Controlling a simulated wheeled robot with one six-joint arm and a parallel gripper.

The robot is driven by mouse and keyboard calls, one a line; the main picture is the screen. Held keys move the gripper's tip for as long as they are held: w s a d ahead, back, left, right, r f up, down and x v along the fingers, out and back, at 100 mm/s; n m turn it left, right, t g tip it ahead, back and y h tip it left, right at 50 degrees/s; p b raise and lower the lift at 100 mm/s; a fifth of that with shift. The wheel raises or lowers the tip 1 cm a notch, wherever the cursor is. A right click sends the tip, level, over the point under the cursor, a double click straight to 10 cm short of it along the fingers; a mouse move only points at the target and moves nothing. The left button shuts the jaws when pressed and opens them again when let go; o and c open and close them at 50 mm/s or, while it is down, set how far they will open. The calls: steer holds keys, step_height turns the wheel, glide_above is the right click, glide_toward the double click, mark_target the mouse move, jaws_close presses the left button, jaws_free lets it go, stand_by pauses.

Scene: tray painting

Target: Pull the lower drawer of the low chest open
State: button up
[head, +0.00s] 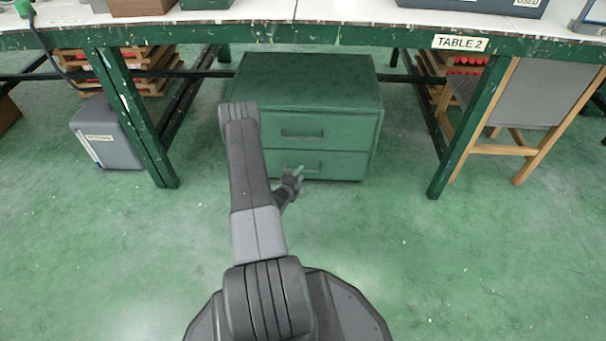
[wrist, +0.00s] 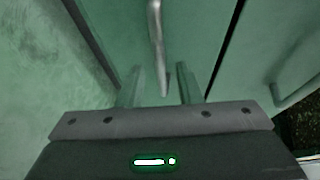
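The low green chest (head: 308,76) stands on the floor under the table. Its lower drawer (head: 345,163) looks shut in the head view, with a bar handle (head: 313,168) on its front. My gripper (head: 297,174) is at the left part of that handle, and my arm hides the chest's left side. In the wrist view, the lower drawer's handle (wrist: 157,45) runs between the two fingers of my gripper (wrist: 159,84). The fingers are apart, with a gap on each side of the handle.
The upper drawer (head: 305,132) is shut; its handle (wrist: 296,92) shows at right in the wrist view. Green table legs (head: 468,130) stand on both sides. A grey box (head: 107,135) is at left, a wooden chair (head: 525,110) at right. The floor before the chest is clear.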

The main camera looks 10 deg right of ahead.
steer(key=shift+b+x, duration=0.35)
steer(key=shift+x, duration=1.35)
steer(key=shift+r, duration=0.1)
jaws_close()
steer(key=shift+s, duration=0.1)
